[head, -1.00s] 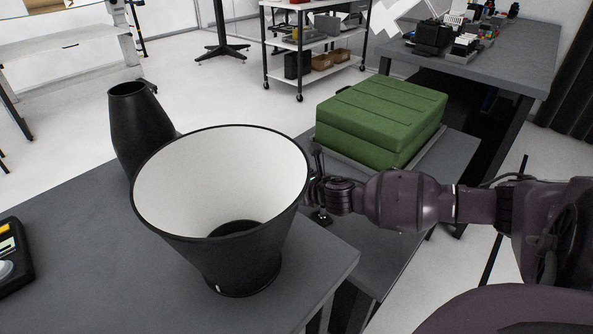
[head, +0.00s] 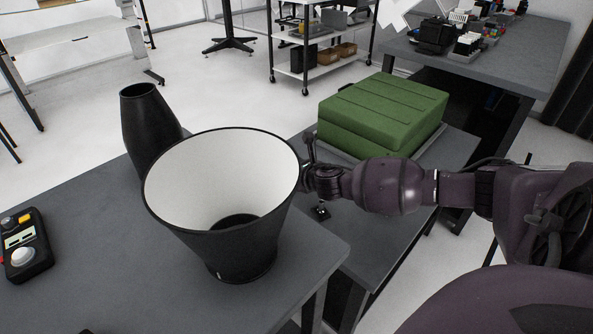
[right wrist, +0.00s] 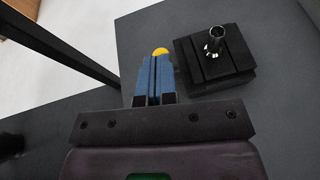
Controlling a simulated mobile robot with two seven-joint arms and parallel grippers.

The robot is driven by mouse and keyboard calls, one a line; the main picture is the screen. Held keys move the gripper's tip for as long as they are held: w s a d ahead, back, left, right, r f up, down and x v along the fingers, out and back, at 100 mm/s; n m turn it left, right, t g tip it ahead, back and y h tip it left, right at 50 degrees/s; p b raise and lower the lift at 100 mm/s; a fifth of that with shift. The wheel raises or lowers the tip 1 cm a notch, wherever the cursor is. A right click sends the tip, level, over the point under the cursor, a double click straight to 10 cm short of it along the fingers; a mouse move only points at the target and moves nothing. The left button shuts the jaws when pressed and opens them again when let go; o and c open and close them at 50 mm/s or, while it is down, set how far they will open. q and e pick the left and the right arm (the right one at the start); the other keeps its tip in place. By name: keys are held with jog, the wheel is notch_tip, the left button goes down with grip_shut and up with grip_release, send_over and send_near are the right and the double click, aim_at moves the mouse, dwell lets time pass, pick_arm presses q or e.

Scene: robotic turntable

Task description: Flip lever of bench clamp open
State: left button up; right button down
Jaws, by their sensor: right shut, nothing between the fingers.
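My right gripper shows in the right wrist view (right wrist: 155,80), its blue fingers together with nothing between them. A yellow rounded tip (right wrist: 160,51) shows just past the fingertips; I cannot tell whether they touch it. To its right is a black block (right wrist: 215,62) with an upright metal post, apart from the fingers. I cannot tell for certain which of these is the bench clamp or its lever. In the head view my right gripper (head: 306,180) is beside the large cone's right rim, partly hidden by it. A thin dark upright piece (head: 310,150) stands behind it. My left gripper is not in view.
A wide black cone with a white inside (head: 222,262) stands on the grey table, close left of my gripper. A black vase-like vessel (head: 148,125) is behind it. A green case (head: 385,110) lies beyond my right arm. A button box (head: 27,247) sits far left.

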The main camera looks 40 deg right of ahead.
jog(key=w, duration=0.1)
jog(key=w+r+p, duration=0.1)
jog(key=w, duration=0.1)
jog(key=shift+a+r, duration=0.15)
jog(key=shift+r, duration=0.05)
jog(key=shift+w+f, duration=0.1)
jog(key=shift+f, duration=0.1)
pick_arm(q)
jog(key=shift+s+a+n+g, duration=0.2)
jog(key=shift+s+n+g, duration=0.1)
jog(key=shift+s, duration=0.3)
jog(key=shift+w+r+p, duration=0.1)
jog(key=shift+p, duration=0.2)
pick_arm(e)
jog(key=shift+r, duration=0.1)
jog(key=shift+r+p, duration=0.5)
jog(key=shift+r, duration=0.25)
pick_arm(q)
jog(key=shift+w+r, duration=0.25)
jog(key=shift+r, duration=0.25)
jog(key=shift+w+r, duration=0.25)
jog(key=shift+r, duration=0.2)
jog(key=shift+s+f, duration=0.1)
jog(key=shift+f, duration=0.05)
pick_arm(e)
jog(key=shift+f, duration=0.1)
